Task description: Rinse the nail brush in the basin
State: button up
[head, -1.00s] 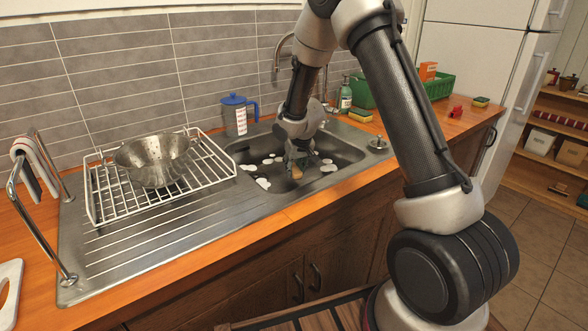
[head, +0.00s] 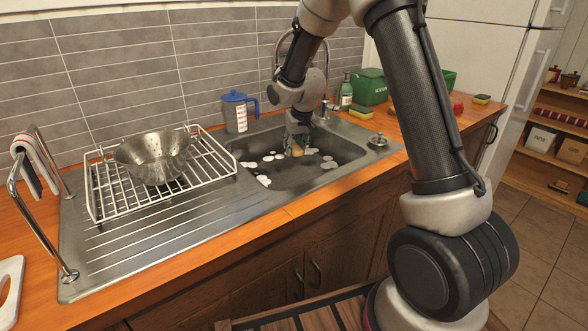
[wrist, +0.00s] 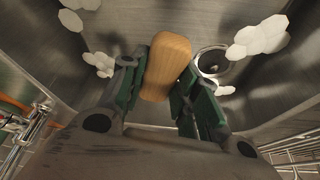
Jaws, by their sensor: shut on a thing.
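The nail brush (wrist: 167,62) shows as a rounded wooden block in the wrist view, held between the two green-padded fingers of my gripper (wrist: 160,92). In the head view the brush (head: 297,151) is a small tan shape below my gripper (head: 297,140), inside the outline of the basin (head: 262,180). The bristles are hidden. The basin is a steel sink with white foam patches (head: 263,180). A round drain (wrist: 213,62) shows beside the brush in the wrist view. I cannot tell whether the brush touches the basin floor.
A wire rack (head: 108,208) with a steel colander (head: 153,158) stands on the drainboard at left. A measuring jug (head: 236,115) and a soap bottle (head: 346,96) stand behind the basin. A sponge (head: 361,112) lies to the right, near a green crate (head: 369,87). The tap (head: 279,50) rises behind my arm.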

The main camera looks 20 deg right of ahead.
aim_at(295, 146)
jog(key=shift+r, duration=3.45)
jog(key=shift+r, duration=2)
